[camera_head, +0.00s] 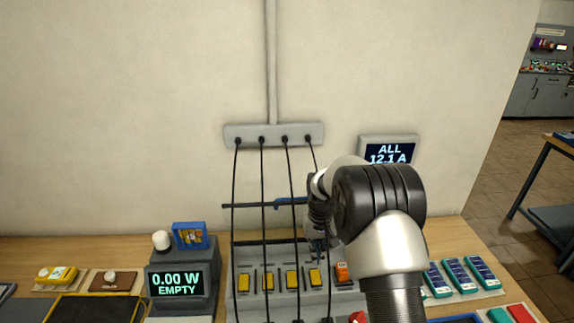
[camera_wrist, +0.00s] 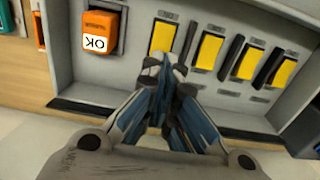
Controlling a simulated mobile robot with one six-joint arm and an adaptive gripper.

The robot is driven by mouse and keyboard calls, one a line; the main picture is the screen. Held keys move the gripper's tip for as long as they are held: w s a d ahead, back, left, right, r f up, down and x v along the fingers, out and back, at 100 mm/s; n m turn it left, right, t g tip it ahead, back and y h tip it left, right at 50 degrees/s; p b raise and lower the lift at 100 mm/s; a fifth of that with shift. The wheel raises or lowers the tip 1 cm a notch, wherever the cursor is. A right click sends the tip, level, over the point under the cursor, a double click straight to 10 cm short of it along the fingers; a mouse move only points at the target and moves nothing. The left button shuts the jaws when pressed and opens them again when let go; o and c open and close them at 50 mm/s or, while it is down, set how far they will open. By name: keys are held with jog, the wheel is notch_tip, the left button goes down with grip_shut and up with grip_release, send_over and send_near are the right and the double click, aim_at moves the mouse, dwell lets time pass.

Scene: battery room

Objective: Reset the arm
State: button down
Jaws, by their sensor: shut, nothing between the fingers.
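My gripper (camera_wrist: 163,68) is shut and empty in the wrist view, its fingertips together close in front of a yellow switch (camera_wrist: 163,36) on the grey panel. I cannot tell whether the tips touch it. An orange block (camera_head: 342,271) sits at the right of the yellow switches; in the wrist view this orange block (camera_wrist: 99,27) bears an "OK" label.
Several black cables (camera_head: 264,200) hang from a wall strip (camera_head: 273,130) in front of the panel. A display (camera_head: 176,284) reading "0.00 W EMPTY" stands left. Teal-and-blue blocks (camera_head: 459,275) lie right. A wall display (camera_head: 389,153) reads "ALL 12.1 A". Open floor shows far right.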

jog(key=s+r+t+b, duration=0.1)
jog(key=s+r, duration=0.6)
jog(key=r, duration=0.2)
jog(key=s+r+t+b, duration=0.1)
jog(key=s+r+b, duration=0.1)
jog(key=s+r, duration=0.55)
jog(key=s+r+t+b, duration=0.2)
jog(key=s+b, duration=0.1)
jog(key=s, duration=1.8)
jog(key=shift+s+t, duration=0.3)
